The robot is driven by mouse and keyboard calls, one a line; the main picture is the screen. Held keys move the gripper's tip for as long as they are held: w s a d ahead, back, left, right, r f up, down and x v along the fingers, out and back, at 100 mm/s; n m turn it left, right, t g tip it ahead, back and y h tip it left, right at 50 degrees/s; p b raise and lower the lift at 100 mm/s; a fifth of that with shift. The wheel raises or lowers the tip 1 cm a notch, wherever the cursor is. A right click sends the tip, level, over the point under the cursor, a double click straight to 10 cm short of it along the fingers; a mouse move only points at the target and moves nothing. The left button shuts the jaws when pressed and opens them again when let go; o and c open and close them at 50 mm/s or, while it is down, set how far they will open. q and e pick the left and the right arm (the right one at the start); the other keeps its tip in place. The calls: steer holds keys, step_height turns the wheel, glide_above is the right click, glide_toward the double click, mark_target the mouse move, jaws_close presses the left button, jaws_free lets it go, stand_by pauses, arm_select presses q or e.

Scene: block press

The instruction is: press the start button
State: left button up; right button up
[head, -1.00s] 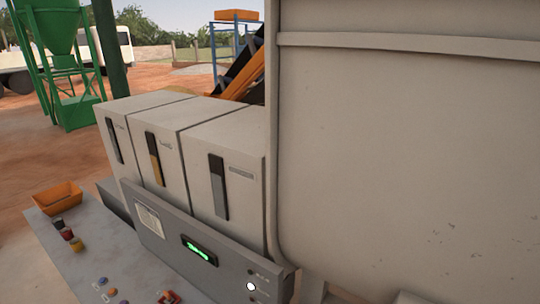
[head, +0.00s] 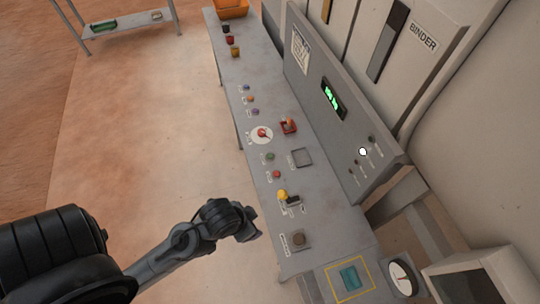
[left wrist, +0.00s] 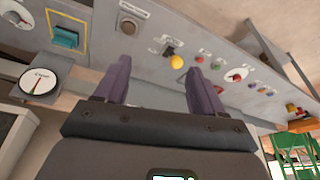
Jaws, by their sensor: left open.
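The grey control desk (head: 325,225) carries a row of buttons and knobs. A green button (head: 269,156) and a red button (head: 276,174) sit mid-desk; their labels are too small to read, so I cannot tell for sure which is the start button. The green button also shows small in the left wrist view (left wrist: 215,65). My left gripper (head: 250,230) is beside the desk's near edge, left of a dark round button (head: 298,239). In the left wrist view my left gripper (left wrist: 160,88) has its fingers wide apart with nothing between. My right gripper is not in view.
A yellow knob (head: 282,194), a red rotary switch (head: 262,133) and a teal switch (head: 349,277) in a yellow frame stand on the desk. A gauge (head: 403,278) is at the lower right. An upright panel with a green display (head: 333,98) rises behind. The floor at left is clear.

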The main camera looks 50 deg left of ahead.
arm_select(q)
jaws_close()
stand_by(0.3)
stand_by(1.4)
